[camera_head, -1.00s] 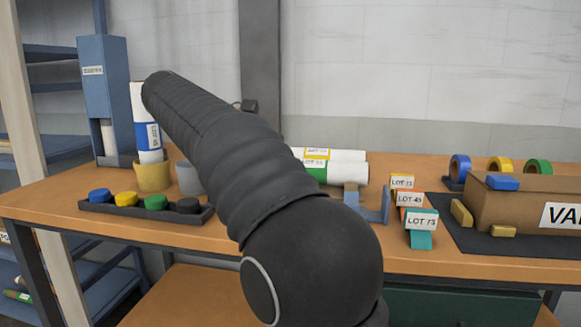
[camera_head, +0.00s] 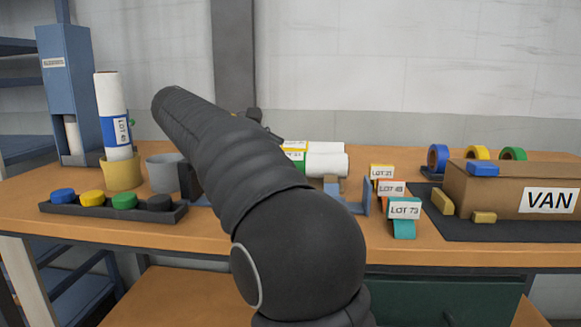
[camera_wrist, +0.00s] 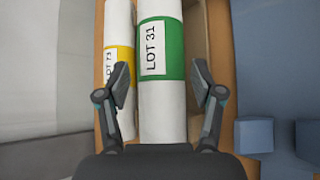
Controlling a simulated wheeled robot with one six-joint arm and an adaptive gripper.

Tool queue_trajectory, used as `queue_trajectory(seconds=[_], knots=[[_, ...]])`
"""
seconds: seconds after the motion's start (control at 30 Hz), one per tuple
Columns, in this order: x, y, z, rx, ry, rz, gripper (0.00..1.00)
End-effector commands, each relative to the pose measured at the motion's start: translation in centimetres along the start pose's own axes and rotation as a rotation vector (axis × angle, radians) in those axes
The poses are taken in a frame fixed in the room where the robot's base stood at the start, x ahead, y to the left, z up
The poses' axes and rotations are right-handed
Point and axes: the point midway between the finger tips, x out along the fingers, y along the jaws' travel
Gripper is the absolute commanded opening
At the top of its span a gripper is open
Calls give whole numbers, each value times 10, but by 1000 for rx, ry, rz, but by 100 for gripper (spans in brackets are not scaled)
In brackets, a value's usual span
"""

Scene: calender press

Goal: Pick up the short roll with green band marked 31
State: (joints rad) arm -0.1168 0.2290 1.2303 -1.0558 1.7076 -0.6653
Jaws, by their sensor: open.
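The short white roll with the green band labelled LOT 31 (camera_wrist: 161,110) lies between the two spread fingers of my open gripper (camera_wrist: 161,85) in the wrist view. A gap shows on its right side; on the left, a finger overlaps the neighbouring roll in the picture. In the head view the green-banded roll (camera_head: 327,165) lies at the back middle of the bench, its left part behind my arm. A white roll with a yellow band labelled LOT 73 (camera_wrist: 118,60) lies close beside it on the left in the wrist view. My arm hides most of the gripper in the head view.
A blue bracket (camera_head: 350,207) stands just right of the rolls. Label blocks (camera_head: 404,228), a VAN box (camera_head: 500,190) and tape rings (camera_head: 438,158) are farther right. A tray of coloured caps (camera_head: 110,210), a blue-banded roll in a yellow cup (camera_head: 122,174) and a grey cup (camera_head: 163,173) are left.

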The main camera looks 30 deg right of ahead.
Motion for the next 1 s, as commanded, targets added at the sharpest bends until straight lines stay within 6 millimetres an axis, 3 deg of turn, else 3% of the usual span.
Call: queue_trajectory(seconds=[0.27,0.57,0.6,0.8,1.0], knots=[[39,-2,-4,1,-3,-2,67],[44,-1,-4,1,-1,-1,67],[44,-1,-4,1,-1,-1,64],[44,-1,-4,0,-1,-1,15],[44,-1,-4,1,-1,-1,15]])
